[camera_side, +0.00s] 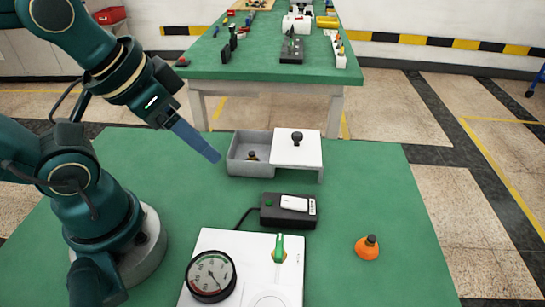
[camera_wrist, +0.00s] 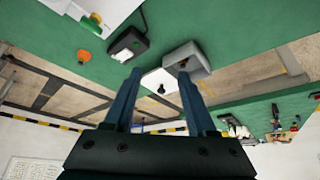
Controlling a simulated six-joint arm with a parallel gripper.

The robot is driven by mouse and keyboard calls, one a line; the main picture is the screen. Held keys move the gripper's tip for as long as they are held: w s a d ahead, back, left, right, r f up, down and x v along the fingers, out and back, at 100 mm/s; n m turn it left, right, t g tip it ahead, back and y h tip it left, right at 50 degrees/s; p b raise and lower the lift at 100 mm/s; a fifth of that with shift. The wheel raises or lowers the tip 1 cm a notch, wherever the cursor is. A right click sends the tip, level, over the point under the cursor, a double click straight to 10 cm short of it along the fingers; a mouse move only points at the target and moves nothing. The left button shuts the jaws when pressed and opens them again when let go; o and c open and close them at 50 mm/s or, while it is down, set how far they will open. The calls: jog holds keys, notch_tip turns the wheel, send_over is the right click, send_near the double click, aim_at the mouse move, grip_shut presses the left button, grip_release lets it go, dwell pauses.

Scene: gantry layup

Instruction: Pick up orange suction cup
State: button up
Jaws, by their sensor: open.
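The orange suction cup (camera_side: 367,247), with a dark knob on top, stands on the green table at the right in the side view. It also shows at the upper left of the wrist view (camera_wrist: 84,56). My gripper (camera_side: 215,156) is above the table's left part, beside the grey box and well away from the cup. In the wrist view my gripper (camera_wrist: 160,75) has its two blue fingers apart with nothing between them. In the side view the fingers overlap.
A grey box (camera_side: 240,163) with a white lid (camera_side: 296,149) partly over it stands near the back edge. A black device (camera_side: 275,212) and a white panel (camera_side: 215,240) with a gauge (camera_side: 211,276) and green handle (camera_side: 279,248) lie in front. Table around the cup is clear.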

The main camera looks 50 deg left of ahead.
jog(key=w+d+r+n+g+h, duration=0.1)
jog(key=w+d+r+n+h, duration=0.15)
jog(key=d, duration=0.25)
jog(key=w+d+r+n+g+h, duration=0.1)
jog(key=d+n+g+h, duration=0.1)
jog(key=d+h, duration=0.3)
jog(key=n+h, duration=0.6)
jog(key=n, duration=0.8)
send_over(381, 260)
jog(key=w+a, duration=0.1)
jog(key=a, duration=0.4)
notch_tip(381, 260, down, 12)
jog(key=shift+n+g, duration=0.25)
jog(key=shift+g, duration=0.35)
jog(key=f, duration=0.2)
jog(key=s+f, duration=0.1)
jog(key=f, duration=0.2)
jog(key=shift+d+f, duration=0.1)
jog(key=shift+f, duration=0.05)
jog(key=shift+s+d+f, duration=0.15)
jog(key=shift+f, duration=0.1)
jog(key=shift+s+x, duration=0.1)
jog(key=shift+x, duration=1.1)
jog(key=shift+s+x, duration=0.15)
jog(key=shift+x, duration=1.1)
jog(key=shift+w, duration=0.2)
jog(key=shift+c, duration=0.4)
